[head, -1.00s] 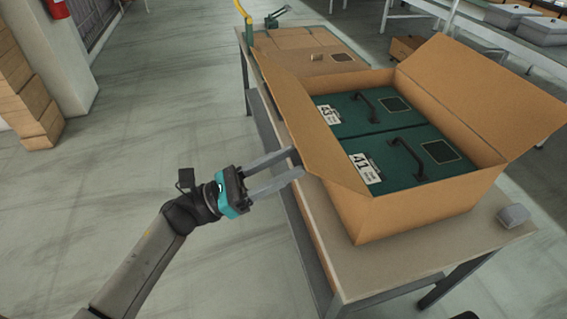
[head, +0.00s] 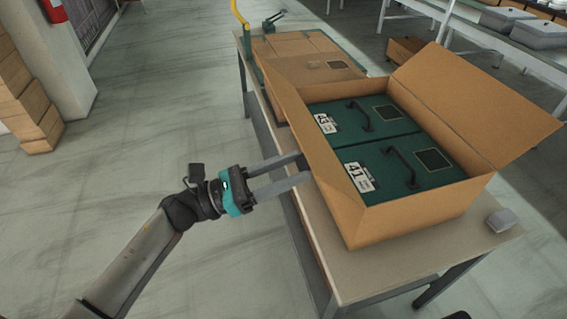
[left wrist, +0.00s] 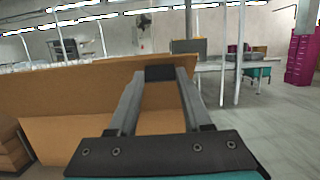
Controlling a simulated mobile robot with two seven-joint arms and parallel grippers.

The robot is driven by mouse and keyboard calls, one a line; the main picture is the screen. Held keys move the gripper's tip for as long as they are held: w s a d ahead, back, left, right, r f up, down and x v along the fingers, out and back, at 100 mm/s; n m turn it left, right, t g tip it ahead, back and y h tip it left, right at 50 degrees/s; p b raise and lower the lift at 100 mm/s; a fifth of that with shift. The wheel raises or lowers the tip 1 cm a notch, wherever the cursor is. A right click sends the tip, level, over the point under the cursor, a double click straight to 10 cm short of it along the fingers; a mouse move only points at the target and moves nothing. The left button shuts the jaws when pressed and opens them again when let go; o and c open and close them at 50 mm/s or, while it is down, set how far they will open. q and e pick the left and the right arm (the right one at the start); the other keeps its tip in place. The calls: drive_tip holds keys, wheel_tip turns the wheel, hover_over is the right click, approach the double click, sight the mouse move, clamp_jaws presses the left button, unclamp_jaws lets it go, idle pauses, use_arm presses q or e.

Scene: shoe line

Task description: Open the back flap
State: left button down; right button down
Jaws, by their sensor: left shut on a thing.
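An open brown cardboard box (head: 390,222) stands on the table with two green shoe boxes (head: 415,163) inside, labelled 43 and 41. Its left flap (head: 312,130) stands up along the left side, and another flap (head: 480,98) spreads outward at the far right. My left gripper (head: 304,168) is at the left flap from outside, shut on it. In the left wrist view, the fingers (left wrist: 172,73) reach the top edge of the cardboard flap (left wrist: 75,110). The exact contact is partly hidden.
The table (head: 400,274) carries a closed brown carton (head: 312,62) behind the open box and a small grey object (head: 505,219) at the right. Stacked cartons (head: 25,95) stand at the far left. The floor left of the table is clear.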

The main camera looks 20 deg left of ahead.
sight(305, 155)
use_arm(q)
drive_tip(key=shift+w+d+r+g+y+p, duration=0.3)
drive_tip(key=shift+d+r+y+p, duration=0.35)
drive_tip(key=shift+p, duration=0.8)
drive_tip(key=shift+w+d+r+g+y+p, duration=0.3)
drive_tip(key=shift+r+p, duration=0.55)
drive_tip(key=shift+p, duration=0.55)
drive_tip(key=shift+w+d+r+p, duration=0.1)
drive_tip(key=shift+d+r+p, duration=0.1)
drive_tip(key=shift+p, duration=0.2)
drive_tip(key=shift+w+d+r, duration=0.15)
drive_tip(key=shift+d+r, duration=0.05)
drive_tip(key=shift+w+d+r+p, duration=0.3)
drive_tip(key=shift+w+d+r, duration=0.15)
drive_tip(key=shift+d, duration=0.15)
drive_tip(key=shift+c, duration=1.6)
unclamp_jaws()
drive_tip(key=shift+a+f, duration=0.1)
